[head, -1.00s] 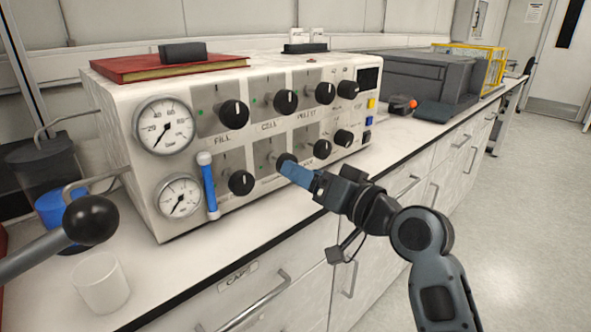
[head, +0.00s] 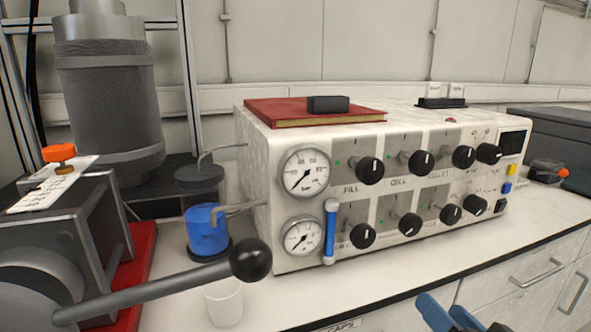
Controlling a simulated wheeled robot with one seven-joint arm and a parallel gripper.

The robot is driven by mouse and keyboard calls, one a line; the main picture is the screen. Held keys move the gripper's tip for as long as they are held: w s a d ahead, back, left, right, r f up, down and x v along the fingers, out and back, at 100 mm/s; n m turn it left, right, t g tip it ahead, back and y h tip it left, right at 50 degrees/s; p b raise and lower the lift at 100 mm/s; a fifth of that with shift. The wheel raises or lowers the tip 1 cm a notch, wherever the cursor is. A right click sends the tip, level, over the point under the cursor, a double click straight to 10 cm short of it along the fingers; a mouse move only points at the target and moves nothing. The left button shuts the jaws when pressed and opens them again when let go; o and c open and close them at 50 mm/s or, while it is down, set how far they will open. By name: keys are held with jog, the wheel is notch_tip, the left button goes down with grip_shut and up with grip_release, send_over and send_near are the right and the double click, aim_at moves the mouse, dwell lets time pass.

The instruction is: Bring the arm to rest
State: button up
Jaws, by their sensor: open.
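My gripper (head: 450,315) shows at the bottom edge of the head view, right of the middle. Its blue fingers are spread apart, with nothing seen between them. The rest of my arm is mostly below the picture. The gripper is in front of the white control box (head: 300,240) and apart from its knobs. The box carries two round gauges, one above the other, and two rows of black knobs.
A lever with a black ball (head: 251,260) reaches in from the left, above a white cup (head: 224,302). A blue container (head: 207,230) stands left of the box. A red book (head: 310,111) lies on the box. The counter (head: 430,258) before the box is mostly bare.

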jog(key=s+f+g+h+p, duration=0.1)
jog(key=s+f+h+p, duration=0.1)
jog(key=s, duration=0.7)
jog(key=s+f+h+p, duration=0.1)
jog(key=s+f, duration=0.2)
jog(key=s, duration=0.7)
jog(key=s+a+r+n+p, duration=0.1)
jog(key=s+r, duration=0.3)
jog(key=s, duration=0.4)
jog(key=s+a+r+n+g+p, duration=0.1)
jog(key=s+r+n+p, duration=0.1)
jog(key=s, duration=0.7)
jog(key=shift+s+r+n+p, duration=0.2)
jog(key=shift+r+n+p, duration=0.25)
jog(key=shift+r, duration=0.5)
